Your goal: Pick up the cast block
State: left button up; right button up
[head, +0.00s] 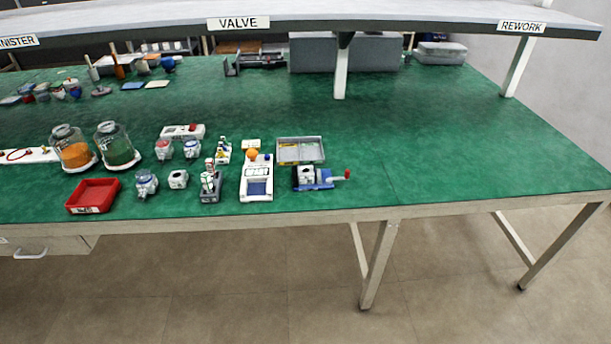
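A small white block with a dark opening (178,179) sits on the green bench top near the front edge. It looks like the cast block, but the label is too small to confirm. A similar pale block (305,174) sits in a blue vise with a red handle (316,182), farther right.
A red tray (92,195) and two glass canisters (117,147) stand to the left. A silver-blue part (146,183) is left of the white block, a dark holder (210,187) right. An overhead shelf (400,21) spans the back. The bench's right side is clear.

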aim_at(306, 174)
jog(key=j+z, duration=0.1)
jog(key=z, duration=0.65)
jog(key=j+z, duration=0.85)
jog(key=k+j+z, duration=0.2)
jog(key=j, duration=0.2)
jog(key=k+j+z, duration=0.2)
jog(key=j, duration=0.25)
jog(key=k+j, duration=0.15)
jog(key=j, duration=0.2)
jog(key=k+j, duration=0.1)
jog(key=j, duration=0.25)
jog(key=k+j+z, duration=0.1)
jog(key=j, duration=0.25)
jog(key=k+j, duration=0.15)
jog(key=j, duration=0.2)
